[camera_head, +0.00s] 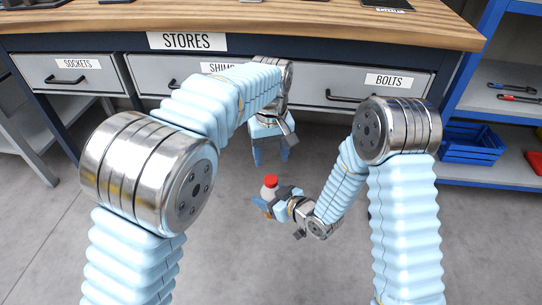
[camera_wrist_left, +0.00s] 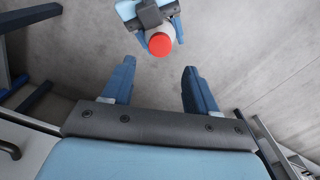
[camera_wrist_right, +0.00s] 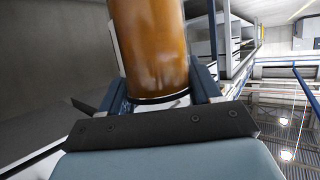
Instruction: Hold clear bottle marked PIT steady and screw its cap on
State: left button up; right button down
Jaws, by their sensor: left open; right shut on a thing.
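My right gripper (camera_head: 273,201) is shut on a bottle (camera_head: 267,191) and holds it up in the air in front of the drawers. A red cap (camera_head: 271,181) sits at the bottle's top; how tightly it sits cannot be told. In the right wrist view the bottle (camera_wrist_right: 150,45) looks amber-brown and fills the space between the fingers; no PIT marking is readable. My left gripper (camera_head: 271,155) is open and empty, pointing down, above and apart from the cap. In the left wrist view the red cap (camera_wrist_left: 160,45) lies beyond the open fingertips (camera_wrist_left: 159,70).
A blue shelf (camera_head: 480,60) with a blue crate (camera_head: 468,147) is at the right. The grey floor (camera_head: 235,255) below the bottle is clear.

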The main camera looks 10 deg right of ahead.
aim_at(271, 179)
pick_arm(q)
jog(key=shift+f, duration=0.1)
jog(key=shift+f, duration=3.9)
jog(key=shift+c, duration=0.4)
jog(key=c, duration=1)
jog(key=o, duration=1.2)
jog(key=shift+c, duration=0.2)
jog(key=shift+r, duration=2.25)
jog(key=o, duration=0.6)
jog(key=shift+c, duration=0.2)
